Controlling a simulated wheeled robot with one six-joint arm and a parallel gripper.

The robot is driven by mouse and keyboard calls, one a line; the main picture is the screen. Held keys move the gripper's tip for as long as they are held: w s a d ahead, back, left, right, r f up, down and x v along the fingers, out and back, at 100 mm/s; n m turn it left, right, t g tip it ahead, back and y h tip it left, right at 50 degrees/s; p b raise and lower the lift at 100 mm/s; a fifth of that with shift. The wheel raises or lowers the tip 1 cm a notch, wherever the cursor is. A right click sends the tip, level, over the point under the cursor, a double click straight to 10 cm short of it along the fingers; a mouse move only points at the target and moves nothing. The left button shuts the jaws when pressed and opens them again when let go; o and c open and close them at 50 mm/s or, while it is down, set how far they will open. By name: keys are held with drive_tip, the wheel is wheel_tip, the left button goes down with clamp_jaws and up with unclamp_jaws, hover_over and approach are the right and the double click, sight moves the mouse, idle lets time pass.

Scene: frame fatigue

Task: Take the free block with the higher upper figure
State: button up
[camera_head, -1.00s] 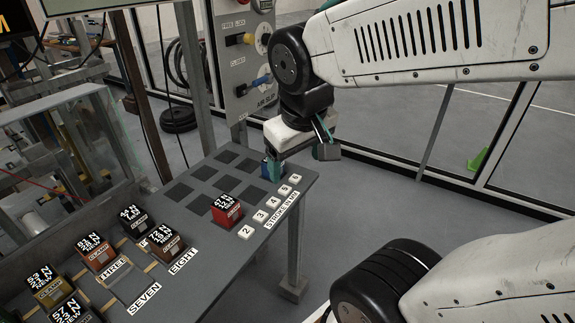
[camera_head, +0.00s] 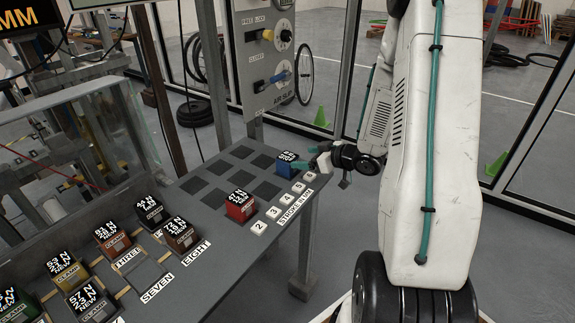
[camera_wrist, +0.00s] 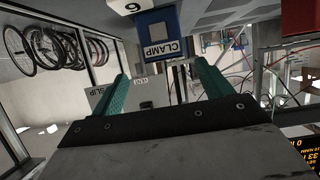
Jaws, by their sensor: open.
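A blue block (camera_head: 286,168) stands at the right end of the slotted bench top in the head view. Its top label is too small to read surely. In the wrist view the blue block (camera_wrist: 146,28) shows a CLAMP plate, just beyond the fingertips and in line with the gap. A red block (camera_head: 240,212) stands nearer on the same slots; its upper figure looks like 47 N. My gripper (camera_head: 310,157) is to the right of the blue block, with teal fingers pointing at it. In the wrist view my gripper (camera_wrist: 160,70) is open and empty.
Several more labelled blocks, among them a black one (camera_head: 150,212) and a brown one (camera_head: 180,238), sit in a rack at the left. Numbered white keys (camera_head: 272,212) line the bench edge. A panel with knobs (camera_head: 262,60) stands behind the slots.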

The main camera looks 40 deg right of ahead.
sight(290, 157)
drive_tip(key=shift+w+a+f, duration=0.15)
drive_tip(key=shift+f, duration=0.1)
drive_tip(key=x, duration=0.7)
drive_tip(key=shift+w+a+r, duration=0.2)
drive_tip(key=shift+a+r, duration=0.1)
drive_tip(key=shift+a, duration=0.1)
drive_tip(key=c, duration=1.3)
